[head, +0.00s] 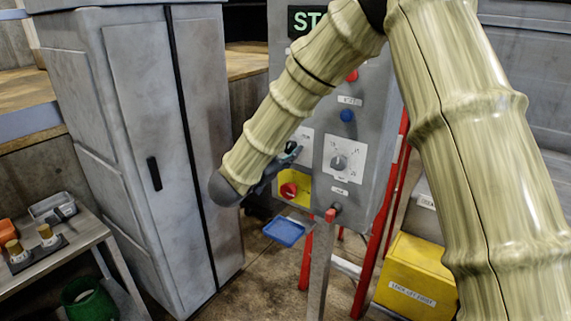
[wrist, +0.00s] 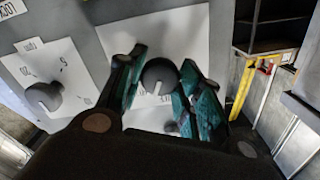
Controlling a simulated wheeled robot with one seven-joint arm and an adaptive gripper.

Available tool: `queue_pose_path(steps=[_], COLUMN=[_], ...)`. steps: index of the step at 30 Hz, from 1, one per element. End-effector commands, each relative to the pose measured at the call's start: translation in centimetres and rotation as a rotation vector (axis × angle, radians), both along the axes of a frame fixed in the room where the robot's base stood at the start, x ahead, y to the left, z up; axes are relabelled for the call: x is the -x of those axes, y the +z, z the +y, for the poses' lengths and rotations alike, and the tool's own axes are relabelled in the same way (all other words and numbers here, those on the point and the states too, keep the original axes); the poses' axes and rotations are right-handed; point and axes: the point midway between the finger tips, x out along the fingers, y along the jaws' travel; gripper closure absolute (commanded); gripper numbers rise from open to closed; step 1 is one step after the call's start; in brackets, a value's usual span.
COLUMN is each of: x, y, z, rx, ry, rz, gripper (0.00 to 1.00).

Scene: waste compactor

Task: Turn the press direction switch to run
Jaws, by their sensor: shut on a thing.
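The press direction switch (wrist: 158,74) is a round dark grey knob with a pale pointer line, on a white plate (wrist: 190,35). In the wrist view its line points down the picture, slightly left. My gripper (wrist: 160,82) is shut on this knob, with a teal-padded finger on each side. Small lettering below the knob is partly covered and unreadable. In the head view my gripper (head: 289,150) is at the white plate left of the dial, on the grey control panel (head: 375,130); the knob is hidden there behind my gripper and arm.
A grey dial knob (wrist: 42,97) on a numbered plate is close beside my gripper; it also shows in the head view (head: 338,162). A red knob (head: 289,190) on yellow sits below. A blue button (head: 347,115) is above. A blue tray (head: 285,231) is lower down.

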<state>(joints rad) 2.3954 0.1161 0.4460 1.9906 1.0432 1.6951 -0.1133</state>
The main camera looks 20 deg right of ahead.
Motion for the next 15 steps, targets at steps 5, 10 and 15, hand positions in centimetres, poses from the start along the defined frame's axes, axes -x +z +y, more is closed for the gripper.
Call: queue_pose_path(steps=[5,10,15], x=[0.08,0.09,0.09], y=[-0.78,-0.66,-0.51], z=[-0.09,-0.06,-0.11], rx=[-0.082,-0.148,-0.198], ry=[-0.003,-0.002,-0.003], rz=[-0.103,-0.188,-0.253], gripper=[0.88,0.88,0.88])
